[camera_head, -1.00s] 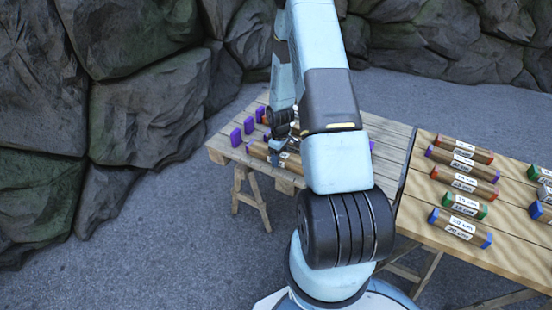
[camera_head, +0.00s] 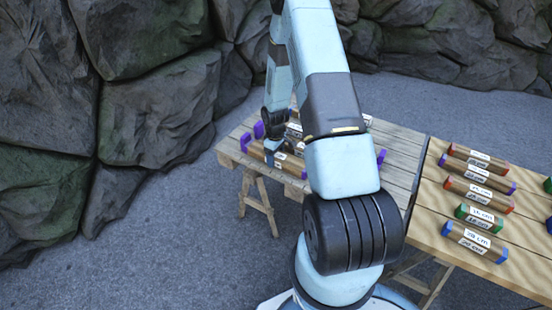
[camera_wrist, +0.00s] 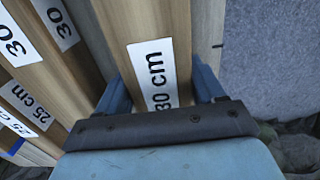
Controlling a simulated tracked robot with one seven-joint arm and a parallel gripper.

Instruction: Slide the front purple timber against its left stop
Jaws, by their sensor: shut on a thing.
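The front timber (camera_head: 292,166) is a brown beam with a purple right end, lying along the front of the left, grey-plank trestle table (camera_head: 400,160). A small purple stop (camera_head: 245,142) stands at its left end; whether they touch or a small gap remains, I cannot tell. My gripper (camera_head: 275,154) is over the timber's left part. In the wrist view, the blue fingers straddle the timber (camera_wrist: 150,22) at its white "30 cm" label and are shut on it. My arm hides part of the table and the timbers behind.
Another purple stop (camera_head: 258,129) stands behind the first. More labelled timbers (camera_wrist: 60,50) lie beside the held one in the wrist view. A second table (camera_head: 440,225) at right carries several timbers with coloured ends. Grey ground and rock walls surround the tables.

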